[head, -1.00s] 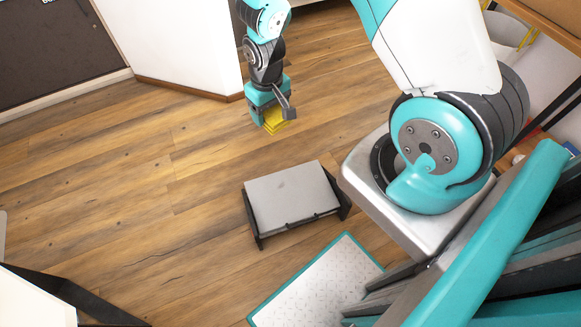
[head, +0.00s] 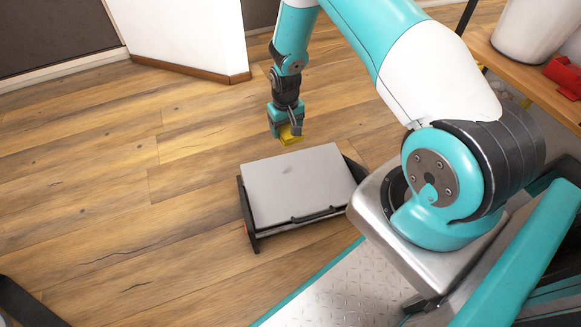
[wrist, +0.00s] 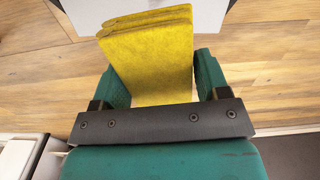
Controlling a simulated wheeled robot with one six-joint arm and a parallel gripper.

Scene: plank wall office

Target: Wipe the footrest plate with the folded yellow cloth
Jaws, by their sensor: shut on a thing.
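The footrest plate (head: 298,190) is a light grey slab in a dark frame on the floor, with a small dark mark near its upper middle. My gripper (head: 287,131) is just beyond the plate's far edge in the head view, above the floor. It is shut on the folded yellow cloth (head: 290,138). In the wrist view the cloth (wrist: 150,55) stands out between the two green fingers, its folded layers at the far end. The cloth's far end overlaps the pale plate (wrist: 205,12) in that view; I cannot tell whether they touch.
Wood floor (head: 110,190) lies clear to the left of the footrest. A white wall section (head: 185,35) stands behind. A wooden shelf (head: 500,62) with a white bin (head: 530,28) and a red object (head: 565,75) is at upper right.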

